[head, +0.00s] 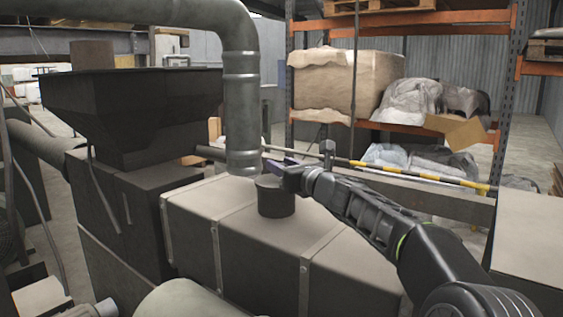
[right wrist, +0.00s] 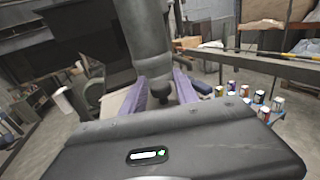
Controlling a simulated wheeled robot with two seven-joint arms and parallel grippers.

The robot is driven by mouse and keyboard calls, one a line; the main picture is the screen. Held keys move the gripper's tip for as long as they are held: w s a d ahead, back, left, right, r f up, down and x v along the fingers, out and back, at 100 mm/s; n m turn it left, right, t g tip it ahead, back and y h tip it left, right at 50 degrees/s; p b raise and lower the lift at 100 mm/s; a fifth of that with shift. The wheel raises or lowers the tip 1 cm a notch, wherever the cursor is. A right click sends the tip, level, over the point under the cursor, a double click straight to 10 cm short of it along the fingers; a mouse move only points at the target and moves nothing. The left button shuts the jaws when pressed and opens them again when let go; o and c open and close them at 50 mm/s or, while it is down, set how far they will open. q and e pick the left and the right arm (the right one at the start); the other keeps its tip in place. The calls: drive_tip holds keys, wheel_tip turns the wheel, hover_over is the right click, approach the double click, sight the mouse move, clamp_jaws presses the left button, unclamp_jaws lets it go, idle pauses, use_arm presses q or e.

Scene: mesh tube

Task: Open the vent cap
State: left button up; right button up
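A short dark cylindrical vent stub (head: 276,200) stands upright on top of the beige ribbed box (head: 190,215) in the head view. I cannot make out a separate cap or whether it is open. My right gripper (head: 280,164) is just above the stub, beside the lower end of the grey vertical pipe. In the right wrist view, the purple fingers of this gripper (right wrist: 160,92) are spread apart. The grey pipe (right wrist: 148,40) shows between and beyond them; I see nothing gripped. My left gripper is not in view.
The large bent pipe (head: 240,90) hangs close to the left of my right gripper. A dark hopper (head: 120,110) stands at the left. A yellow-black bar (head: 420,175) and orange racking (head: 420,22) are behind. Several cans (right wrist: 258,97) stand at the right in the wrist view.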

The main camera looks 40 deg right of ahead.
drive_tip(key=shift+w, duration=0.2)
drive_tip(key=shift+c, duration=0.2)
clamp_jaws()
idle(1.2)
